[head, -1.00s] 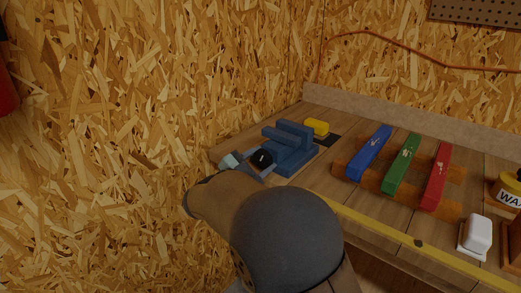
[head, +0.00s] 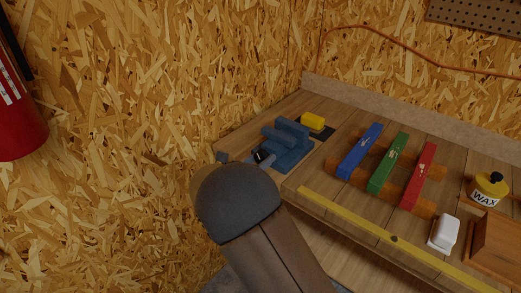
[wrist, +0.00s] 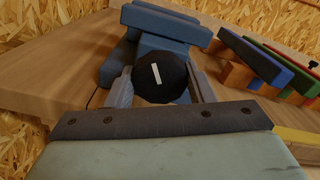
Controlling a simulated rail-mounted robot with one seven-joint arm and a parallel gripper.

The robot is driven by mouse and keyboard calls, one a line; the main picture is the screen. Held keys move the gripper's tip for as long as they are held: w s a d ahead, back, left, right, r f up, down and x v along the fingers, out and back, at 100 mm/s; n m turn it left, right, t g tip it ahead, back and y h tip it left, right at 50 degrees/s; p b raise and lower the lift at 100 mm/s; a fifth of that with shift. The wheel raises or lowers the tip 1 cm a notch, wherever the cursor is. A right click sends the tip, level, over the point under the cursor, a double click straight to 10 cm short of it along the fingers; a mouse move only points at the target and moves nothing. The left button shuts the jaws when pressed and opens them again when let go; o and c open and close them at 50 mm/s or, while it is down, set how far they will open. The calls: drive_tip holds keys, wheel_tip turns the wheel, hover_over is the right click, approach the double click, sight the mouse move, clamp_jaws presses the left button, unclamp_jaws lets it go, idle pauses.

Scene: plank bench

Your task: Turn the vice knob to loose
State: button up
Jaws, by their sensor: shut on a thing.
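The blue vice (head: 287,145) stands at the left end of the plank bench and also shows in the wrist view (wrist: 165,28). Its round black knob (wrist: 161,78) faces the wrist camera and carries a white line mark, tilted slightly from upright. My gripper (wrist: 160,88) is shut on the knob, one grey finger on each side of it. In the head view my arm covers part of the gripper and the knob (head: 262,155).
A yellow block (head: 312,121) lies behind the vice. Blue (head: 359,151), green (head: 388,162) and red (head: 418,175) bars rest on wooden strips to the right. A yellow strip (head: 365,229) runs along the front edge. The wax tin (head: 488,189) and a white object (head: 443,233) stand farther right.

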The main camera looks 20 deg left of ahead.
drive_tip(key=n+p, duration=0.6)
drive_tip(key=shift+r, duration=0.2)
drive_tip(key=n+p, duration=0.2)
drive_tip(key=n, duration=0.1)
drive_tip(key=n+p, duration=0.2)
drive_tip(key=shift+f+n, duration=0.2)
drive_tip(key=shift+n, duration=0.2)
drive_tip(key=o, duration=1)
drive_tip(key=shift+c, duration=0.2)
drive_tip(key=shift+s+f, duration=0.1)
drive_tip(key=shift+f, duration=0.05)
